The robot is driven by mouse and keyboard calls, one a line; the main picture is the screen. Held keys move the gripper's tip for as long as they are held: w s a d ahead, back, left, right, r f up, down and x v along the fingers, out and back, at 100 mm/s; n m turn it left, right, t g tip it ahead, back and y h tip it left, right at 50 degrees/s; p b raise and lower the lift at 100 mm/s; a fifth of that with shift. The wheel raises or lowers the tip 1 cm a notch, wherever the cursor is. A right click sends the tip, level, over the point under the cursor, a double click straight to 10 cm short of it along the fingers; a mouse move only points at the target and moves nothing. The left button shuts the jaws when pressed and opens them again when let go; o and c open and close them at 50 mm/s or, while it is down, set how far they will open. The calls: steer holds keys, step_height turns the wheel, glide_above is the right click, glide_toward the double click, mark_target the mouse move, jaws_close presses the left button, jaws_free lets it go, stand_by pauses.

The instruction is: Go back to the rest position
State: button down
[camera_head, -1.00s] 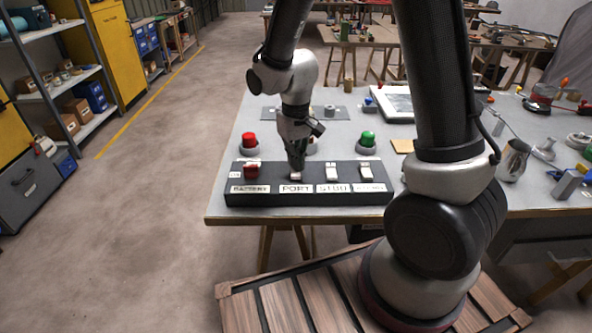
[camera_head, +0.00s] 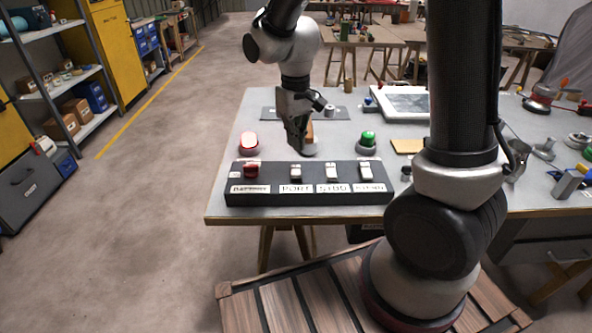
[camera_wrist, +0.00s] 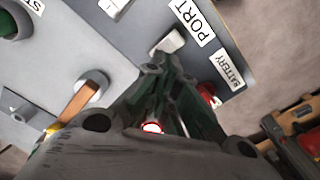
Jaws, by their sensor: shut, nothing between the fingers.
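My gripper (camera_head: 297,144) is shut and empty, held above the table behind the dark switch box. It also shows large in the wrist view (camera_wrist: 160,72). The switch box (camera_head: 310,202) carries a red switch (camera_head: 251,171) over the label BATTERY and white switches over PORT (camera_head: 296,173), STBD (camera_head: 332,173) and a fourth, blurred label. In the wrist view the PORT switch (camera_wrist: 168,42) lies just beyond my fingertips, apart from them as far as I can tell. My gripper partly hides a brown-handled thing (camera_head: 311,148) behind it.
A red lamp or button (camera_head: 249,142), looking bright, and a green one (camera_head: 367,143) stand behind the box. A framed panel (camera_head: 405,103) and several small tools lie to the right on the table (camera_head: 225,192). Shelving (camera_head: 62,90) stands at the left. The floor between is clear.

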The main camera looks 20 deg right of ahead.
steer(key=shift+r, duration=0.15)
stand_by(0.3)
steer(key=s+d+r+m+t, duration=0.1)
steer(key=s+d+r+t, duration=0.1)
steer(key=s+d+r, duration=0.5)
steer(key=s+d+r+m+t, duration=0.1)
steer(key=s+d+r+t, duration=0.1)
steer(key=s+d+r, duration=0.6)
steer(key=s+r, duration=0.1)
steer(key=s, duration=0.3)
